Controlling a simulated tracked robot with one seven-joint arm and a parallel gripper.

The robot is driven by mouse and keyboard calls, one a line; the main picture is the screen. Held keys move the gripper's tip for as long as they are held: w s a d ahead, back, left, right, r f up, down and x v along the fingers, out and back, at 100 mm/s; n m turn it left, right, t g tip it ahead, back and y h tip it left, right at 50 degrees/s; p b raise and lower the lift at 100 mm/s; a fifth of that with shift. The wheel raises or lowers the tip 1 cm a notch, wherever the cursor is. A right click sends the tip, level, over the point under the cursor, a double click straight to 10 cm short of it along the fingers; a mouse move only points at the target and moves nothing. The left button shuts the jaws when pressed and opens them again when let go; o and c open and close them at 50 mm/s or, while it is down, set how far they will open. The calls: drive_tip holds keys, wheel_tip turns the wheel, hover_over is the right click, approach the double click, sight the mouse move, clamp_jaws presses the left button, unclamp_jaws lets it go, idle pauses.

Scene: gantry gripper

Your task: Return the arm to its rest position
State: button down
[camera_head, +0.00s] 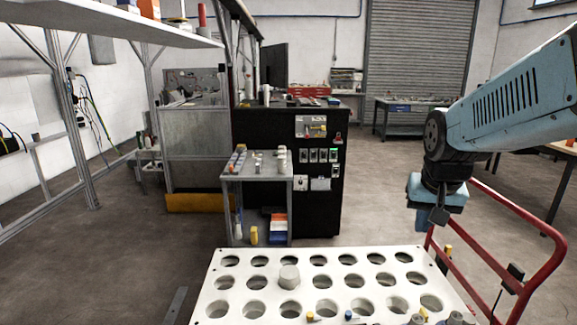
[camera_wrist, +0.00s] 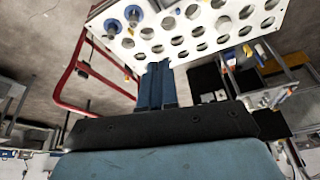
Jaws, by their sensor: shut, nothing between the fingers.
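My blue arm reaches in from the right edge of the head view, bent at a black joint, with my gripper (camera_head: 432,215) hanging down from it. The gripper is above the floor, by the right side of the white tray with round holes (camera_head: 232,292) and near the red rail. In the wrist view the two blue fingers of my gripper (camera_wrist: 157,72) lie together, shut and empty. The tray (camera_wrist: 205,52) shows beyond them in that view. A grey-white round piece (camera_head: 289,276) sits at one of the tray's holes.
A red tubular rail (camera_head: 545,240) stands right of the tray, close to my gripper. A small grey table (camera_head: 258,177) with small items stands before a black cabinet (camera_head: 318,210). Shelving (camera_head: 85,120) is at the left. Open floor (camera_head: 385,180) lies behind the tray.

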drive_tip(key=s+a+r+n+t+y, duration=0.1)
drive_tip(key=s+a+r+n, duration=0.2)
drive_tip(key=s, duration=0.5)
drive_tip(key=shift+s+a+r+t, duration=0.25)
drive_tip(key=shift+a+r+t, duration=0.05)
drive_tip(key=shift+r, duration=0.6)
